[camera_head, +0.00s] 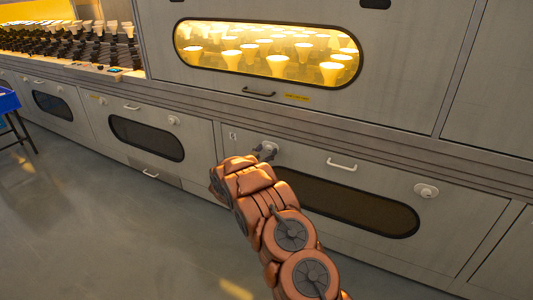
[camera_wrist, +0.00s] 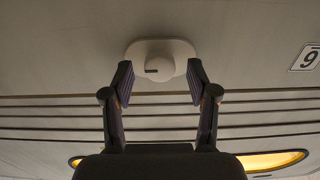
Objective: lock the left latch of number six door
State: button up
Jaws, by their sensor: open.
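The number six door (camera_head: 385,180) is a grey lower panel with a long dark window. Its left latch (camera_wrist: 172,62) is a pale round knob on an oval plate, with a short dark mark. In the head view the left latch (camera_head: 272,147) is partly covered by my gripper (camera_head: 264,153). In the wrist view my open gripper (camera_wrist: 160,72) has one finger on either side of the knob, with nothing held; contact cannot be told. The number plate (camera_wrist: 308,58) beside it appears upside down there. The right latch (camera_head: 426,190) is a similar knob.
A white handle (camera_head: 341,164) sits on the door between the latches. Above is a lit window (camera_head: 268,52) with glowing bulbs and a dark handle (camera_head: 258,92). Similar doors continue left. A blue table (camera_head: 8,101) stands at far left; the floor (camera_head: 110,240) is clear.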

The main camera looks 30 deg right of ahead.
jog(key=shift+d, duration=0.15)
jog(key=shift+w, duration=0.1)
grip_shut()
dwell(0.4)
